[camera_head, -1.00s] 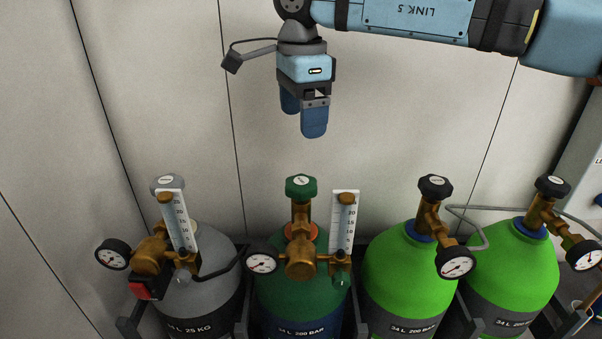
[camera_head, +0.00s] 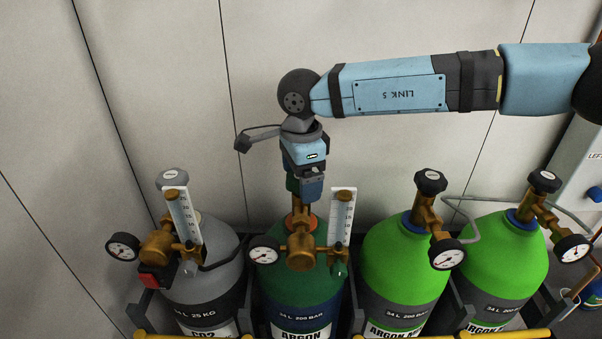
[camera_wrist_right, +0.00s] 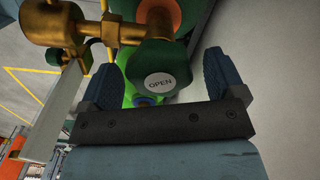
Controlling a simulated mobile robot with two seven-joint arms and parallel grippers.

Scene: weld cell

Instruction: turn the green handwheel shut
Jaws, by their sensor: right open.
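The green handwheel (camera_wrist_right: 150,60) sits on top of the brass valve of the dark green argon cylinder (camera_head: 280,275). Its white cap reads OPEN in the right wrist view. My right gripper (camera_head: 308,188) points down over this valve and is open. In the right wrist view its two blue fingers (camera_wrist_right: 160,62) stand on either side of the handwheel, with a gap visible on both sides. In the head view the gripper hides most of the handwheel, and only a green bit (camera_head: 291,182) shows beside a finger. My left gripper is out of view.
A flow tube (camera_head: 342,215) and a gauge (camera_head: 264,250) flank the valve closely. A grey cylinder (camera_head: 222,270) stands to the left, two bright green cylinders (camera_head: 400,265) to the right. A yellow rail (camera_head: 400,337) runs in front. The wall is behind.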

